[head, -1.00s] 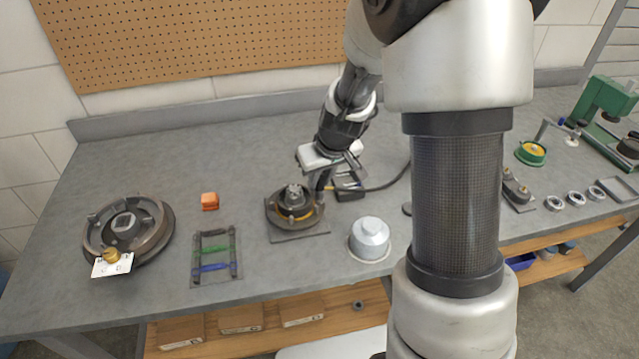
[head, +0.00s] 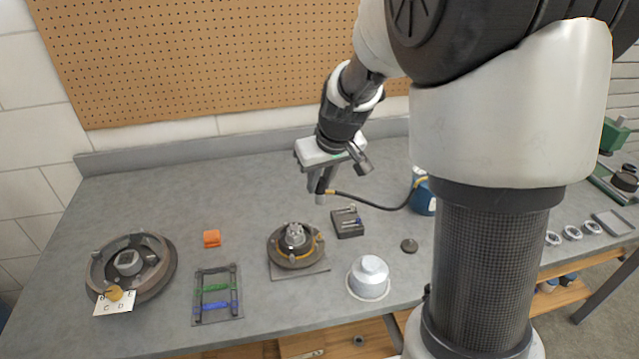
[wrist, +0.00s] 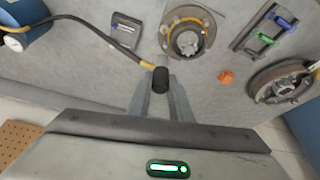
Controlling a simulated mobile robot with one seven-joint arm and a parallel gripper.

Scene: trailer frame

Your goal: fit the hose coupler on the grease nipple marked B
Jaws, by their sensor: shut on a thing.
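My gripper (head: 318,185) is shut on the dark cylindrical hose coupler (wrist: 160,80) and holds it above the bench, behind the middle hub. The coupler's pale lower end (head: 320,198) points down in the head view. A black hose with yellow ends (head: 375,206) runs from it to a blue container (head: 424,193). A white card (head: 113,303) with small letters, B seemingly among them, lies at the front of the left brake drum (head: 165,262). A brass round piece (head: 115,293) partly covers the card. I cannot tell which nipple is B.
The middle hub (head: 293,240) with an orange ring sits on a plate. The back of the bench is clear.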

